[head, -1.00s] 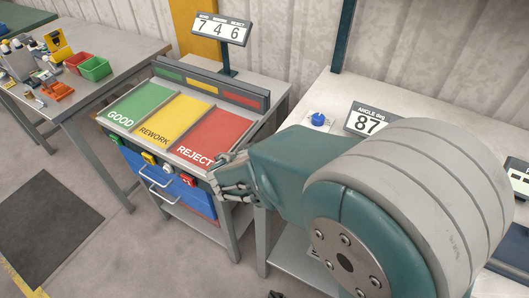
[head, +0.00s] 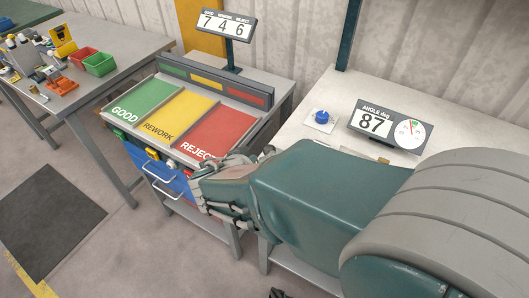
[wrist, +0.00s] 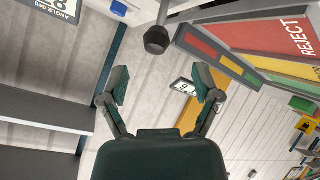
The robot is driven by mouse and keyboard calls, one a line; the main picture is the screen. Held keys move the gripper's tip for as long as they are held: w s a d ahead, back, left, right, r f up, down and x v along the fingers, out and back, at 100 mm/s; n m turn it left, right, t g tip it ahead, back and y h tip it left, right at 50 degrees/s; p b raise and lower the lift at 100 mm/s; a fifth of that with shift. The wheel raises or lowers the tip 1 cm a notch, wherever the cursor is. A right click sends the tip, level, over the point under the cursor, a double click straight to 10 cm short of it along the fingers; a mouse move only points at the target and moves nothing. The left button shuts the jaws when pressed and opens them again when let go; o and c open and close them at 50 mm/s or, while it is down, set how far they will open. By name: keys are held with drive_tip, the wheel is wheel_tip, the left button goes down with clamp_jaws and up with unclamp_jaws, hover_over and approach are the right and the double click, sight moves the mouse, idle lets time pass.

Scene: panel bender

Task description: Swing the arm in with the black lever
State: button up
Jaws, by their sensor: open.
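In the wrist view a black round knob (wrist: 157,41) sits on the end of a thin metal rod at the top centre; I take it to be the black lever. My gripper (wrist: 162,92) is open and empty, with its two fingers spread below the knob in that picture and apart from it. In the head view my gripper (head: 215,185) hangs by the front right corner of the sorting stand, beside the REJECT panel. I cannot make out the lever in the head view; my arm covers much of the right bench.
The angle display (head: 391,126) reads 87 and has a dial. A blue knob (head: 322,117) stands left of it on the bench. The sorting stand has GOOD, REWORK and REJECT (head: 218,133) panels. A counter sign (head: 226,24) rises behind.

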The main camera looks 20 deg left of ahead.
drive_tip(key=v, duration=0.5)
drive_tip(key=shift+s+a+r, duration=0.1)
drive_tip(key=shift+s+r, duration=0.05)
drive_tip(key=shift+s, duration=0.15)
drive_tip(key=d+r+m+g+h, duration=0.1)
drive_tip(key=d+r+m+g, duration=0.15)
drive_tip(key=d, duration=1.05)
drive_tip(key=d+r+m+g+h, duration=0.15)
drive_tip(key=d+g, duration=0.25)
drive_tip(key=d, duration=1)
drive_tip(key=s+d+r+m+y, duration=0.1)
drive_tip(key=s+d+r+y, duration=0.1)
drive_tip(key=s+d, duration=0.3)
drive_tip(key=shift+s+d+t+y, duration=0.35)
drive_tip(key=shift+s+y, duration=0.4)
drive_tip(key=shift+s, duration=0.25)
